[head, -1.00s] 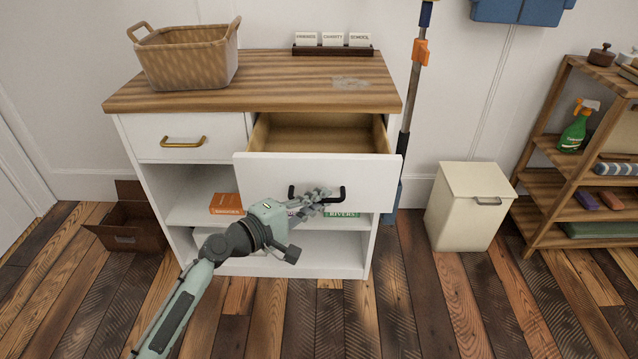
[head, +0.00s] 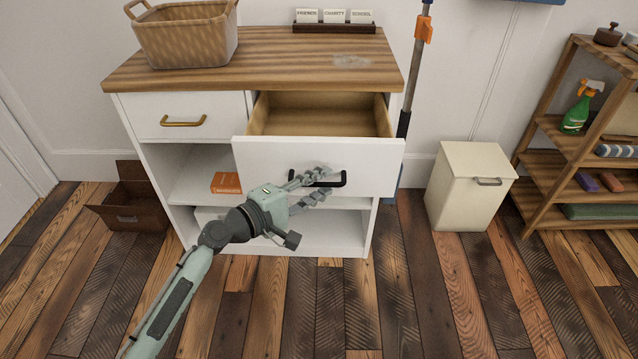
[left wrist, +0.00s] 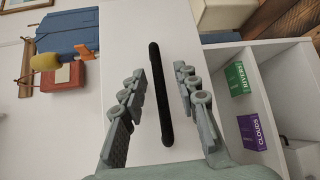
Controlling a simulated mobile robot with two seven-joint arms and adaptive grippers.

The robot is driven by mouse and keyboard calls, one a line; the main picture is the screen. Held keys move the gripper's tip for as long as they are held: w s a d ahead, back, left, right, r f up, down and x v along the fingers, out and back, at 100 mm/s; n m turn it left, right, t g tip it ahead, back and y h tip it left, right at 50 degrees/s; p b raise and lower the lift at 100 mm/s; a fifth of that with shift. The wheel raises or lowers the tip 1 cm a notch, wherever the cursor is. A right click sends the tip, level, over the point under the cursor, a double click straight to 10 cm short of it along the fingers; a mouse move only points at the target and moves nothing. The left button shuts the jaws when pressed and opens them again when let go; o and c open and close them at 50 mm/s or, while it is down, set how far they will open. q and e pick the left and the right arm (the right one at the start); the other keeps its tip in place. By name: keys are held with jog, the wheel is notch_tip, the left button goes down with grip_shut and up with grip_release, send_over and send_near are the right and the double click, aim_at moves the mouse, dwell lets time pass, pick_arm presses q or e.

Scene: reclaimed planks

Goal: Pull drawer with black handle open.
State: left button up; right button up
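The white drawer with the black handle (head: 343,179) stands pulled out from the cabinet. Its wooden inside (head: 320,115) shows and looks empty. The black handle also shows in the left wrist view (left wrist: 154,60), running between my fingers. My left gripper (head: 312,184) is at the handle, in front of the drawer front. Its fingers (left wrist: 160,82) are spread, one on each side of the handle, with gaps to it. The handle's left part is partly hidden by the fingers in the head view. My right gripper is not in view.
A closed drawer with a brass handle (head: 183,121) is at left. A basket (head: 188,38) stands on the cabinet top (head: 270,70). Below are open shelves with an orange box (head: 226,183). A cream bin (head: 462,190) and wooden shelf unit (head: 548,150) stand right. Floor in front is clear.

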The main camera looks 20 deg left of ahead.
pick_arm(q)
jog(key=shift+s+a, duration=0.15)
jog(key=shift+s, duration=0.05)
jog(key=v, duration=1.1)
jog(key=shift+s, duration=0.25)
jog(key=shift+a, duration=0.1)
